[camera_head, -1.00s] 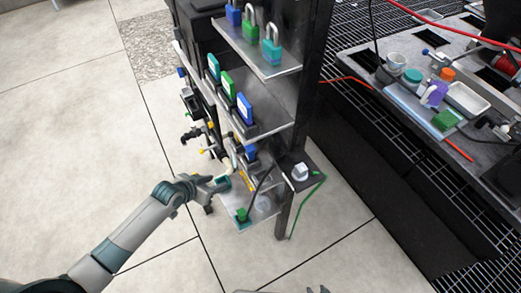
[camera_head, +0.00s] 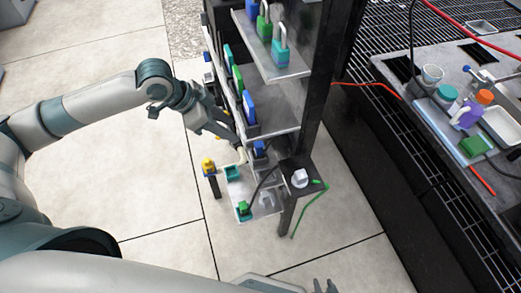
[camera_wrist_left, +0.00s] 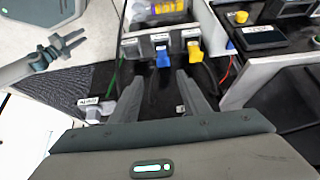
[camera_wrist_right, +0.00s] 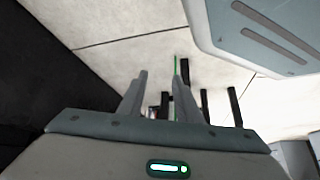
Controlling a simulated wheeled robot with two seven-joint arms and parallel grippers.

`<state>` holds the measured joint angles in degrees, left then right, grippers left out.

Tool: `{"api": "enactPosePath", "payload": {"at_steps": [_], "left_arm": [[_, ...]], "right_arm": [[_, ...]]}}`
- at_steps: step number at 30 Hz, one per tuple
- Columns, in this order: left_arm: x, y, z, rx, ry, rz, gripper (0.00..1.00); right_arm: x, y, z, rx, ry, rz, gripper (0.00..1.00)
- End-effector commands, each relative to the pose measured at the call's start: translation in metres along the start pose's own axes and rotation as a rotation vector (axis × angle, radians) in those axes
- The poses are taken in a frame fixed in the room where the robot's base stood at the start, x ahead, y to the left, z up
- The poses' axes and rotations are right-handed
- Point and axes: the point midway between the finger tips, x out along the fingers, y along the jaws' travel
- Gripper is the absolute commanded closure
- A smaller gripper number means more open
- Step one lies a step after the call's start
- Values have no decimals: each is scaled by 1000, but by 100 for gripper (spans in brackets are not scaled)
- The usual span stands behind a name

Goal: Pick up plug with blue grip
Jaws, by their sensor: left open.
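The plug with the blue grip (camera_wrist_left: 162,58) shows in the left wrist view, in a row of dark sockets with labels. A plug with a yellow grip (camera_wrist_left: 194,50) is just to its right. My left gripper (camera_wrist_left: 161,76) is open and empty. Its two fingers point toward the blue grip, which shows between the fingertips; I cannot tell the exact distance. In the head view my left gripper (camera_head: 232,134) is beside the shelf rack, partly hidden by it. My right gripper (camera_wrist_right: 159,76) is open and empty, away from the rack; its tips also show at the bottom of the head view (camera_head: 324,286).
A white plug (camera_wrist_left: 97,105) sits left of the fingers. The rack's shelf (camera_head: 272,75) carries padlocks above. A small ledge with a white knob (camera_head: 299,178) is on its right. A cluttered bench (camera_head: 418,112) stands further right. Floor at left is clear.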

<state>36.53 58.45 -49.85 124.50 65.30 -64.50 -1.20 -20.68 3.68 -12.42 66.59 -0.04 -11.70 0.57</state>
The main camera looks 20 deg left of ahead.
Motion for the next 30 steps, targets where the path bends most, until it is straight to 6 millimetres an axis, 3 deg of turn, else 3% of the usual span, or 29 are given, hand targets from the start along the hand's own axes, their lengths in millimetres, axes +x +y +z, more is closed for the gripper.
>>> {"api": "enactPosePath", "payload": {"at_steps": [5, 11, 24, 30], "left_arm": [[2, 0, 0, -1, 1, 0, 58], [18, 0, -1, -2, 2, 2, 58], [94, 0, -1, -3, 2, 2, 58], [117, -1, -1, -2, 2, 0, 58]], "right_arm": [[0, -1, -1, 1, 2, -1, 69], [-2, 0, -4, 0, 9, 0, 69], [-5, -2, -12, -6, 58, -4, 69], [-5, -4, -18, -9, 83, -8, 69]]}}
